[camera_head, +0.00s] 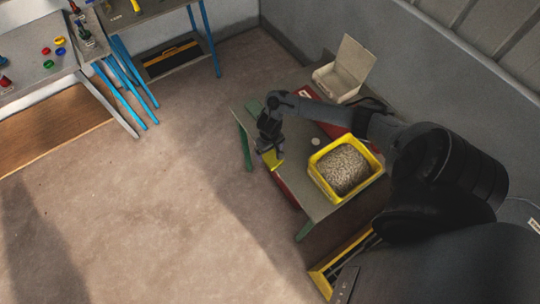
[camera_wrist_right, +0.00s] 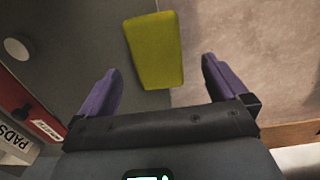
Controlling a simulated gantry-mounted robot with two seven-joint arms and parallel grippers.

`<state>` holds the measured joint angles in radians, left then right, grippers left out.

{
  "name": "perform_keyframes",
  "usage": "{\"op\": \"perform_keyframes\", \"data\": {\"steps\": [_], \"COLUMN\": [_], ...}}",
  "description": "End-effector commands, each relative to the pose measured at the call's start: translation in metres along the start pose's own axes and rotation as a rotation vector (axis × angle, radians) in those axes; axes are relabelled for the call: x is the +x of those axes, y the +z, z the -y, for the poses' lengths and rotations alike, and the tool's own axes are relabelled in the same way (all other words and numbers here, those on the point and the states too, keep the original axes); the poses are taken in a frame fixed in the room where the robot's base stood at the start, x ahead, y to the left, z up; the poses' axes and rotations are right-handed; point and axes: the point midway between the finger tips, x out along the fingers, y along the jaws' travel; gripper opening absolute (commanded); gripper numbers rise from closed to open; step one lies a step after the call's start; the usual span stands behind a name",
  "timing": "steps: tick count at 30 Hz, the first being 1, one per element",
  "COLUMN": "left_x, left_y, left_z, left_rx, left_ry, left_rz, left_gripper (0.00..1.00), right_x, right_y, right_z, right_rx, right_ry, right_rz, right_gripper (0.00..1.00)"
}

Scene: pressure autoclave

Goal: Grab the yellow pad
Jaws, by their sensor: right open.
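The yellow pad (camera_wrist_right: 155,50) lies at the edge of the grey table in the right wrist view, with floor beyond its right side. It also shows as a small yellow patch (camera_head: 272,159) in the head view, partly under my right gripper. My right gripper (camera_head: 264,148) is over that table edge. In the right wrist view its two purple fingers (camera_wrist_right: 160,80) are spread apart, with nothing between the tips. The pad lies ahead of the fingers, roughly centred between them. My left gripper is in neither view.
A yellow bin of pale granules (camera_head: 317,172) stands on the table (camera_head: 300,135) to the right of the gripper. An open beige box (camera_head: 342,75) is at the back. A round white disc (camera_wrist_right: 17,48) and a red item (camera_wrist_right: 25,112) lie left of the pad.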

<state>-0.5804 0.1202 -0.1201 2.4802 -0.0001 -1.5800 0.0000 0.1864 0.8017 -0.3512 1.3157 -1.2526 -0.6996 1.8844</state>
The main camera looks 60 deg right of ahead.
Motion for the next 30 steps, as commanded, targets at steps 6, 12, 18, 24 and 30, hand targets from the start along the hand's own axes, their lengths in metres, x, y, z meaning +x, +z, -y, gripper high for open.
{"op": "perform_keyframes", "data": {"steps": [6,12,18,24,30], "left_x": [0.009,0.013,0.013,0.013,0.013], "left_y": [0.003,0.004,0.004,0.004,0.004], "left_z": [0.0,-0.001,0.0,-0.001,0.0], "left_rx": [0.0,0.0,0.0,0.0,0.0], "left_ry": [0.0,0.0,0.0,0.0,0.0], "left_rz": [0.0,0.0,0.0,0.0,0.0], "left_gripper": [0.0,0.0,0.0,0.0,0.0], "right_x": [0.027,0.047,0.05,0.05,0.05], "right_y": [-0.003,-0.003,-0.004,-0.004,-0.004], "right_z": [-0.004,-0.005,-0.005,-0.005,-0.005], "right_rx": [0.002,0.0,-0.001,-0.001,-0.001], "right_ry": [0.0,0.001,0.001,0.001,0.001], "right_rz": [0.002,0.001,-0.001,-0.001,-0.001], "right_gripper": [1.0,1.0,1.0,0.88,0.57]}}
